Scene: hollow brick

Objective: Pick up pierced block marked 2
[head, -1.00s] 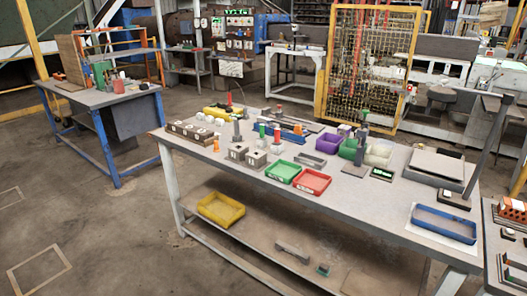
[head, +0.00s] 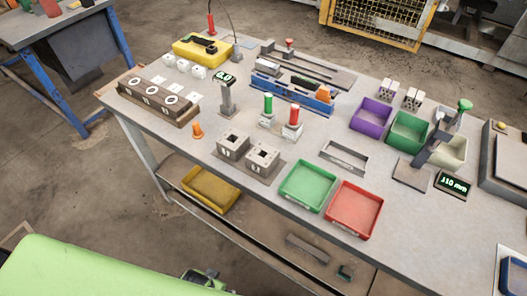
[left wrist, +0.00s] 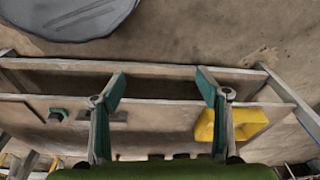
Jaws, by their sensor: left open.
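Two grey pierced blocks with square holes in their tops stand side by side on a dark plate in the head view: a left one (head: 233,145) and a right one (head: 262,158). Their front marks are too small to read, so I cannot tell which is marked 2. My left gripper (left wrist: 160,85) is open and empty in the left wrist view, its teal-padded fingers spread. It is apart from the blocks, and no pierced block shows in that view. My green left arm fills the lower left of the head view. My right gripper is not in view.
A green tray (head: 307,187) and a red tray (head: 354,210) lie right of the blocks. An orange cone (head: 197,130) and a red-topped post (head: 293,122) stand near them. A yellow bin (head: 210,190) sits on the lower shelf, also visible in the left wrist view (left wrist: 250,122).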

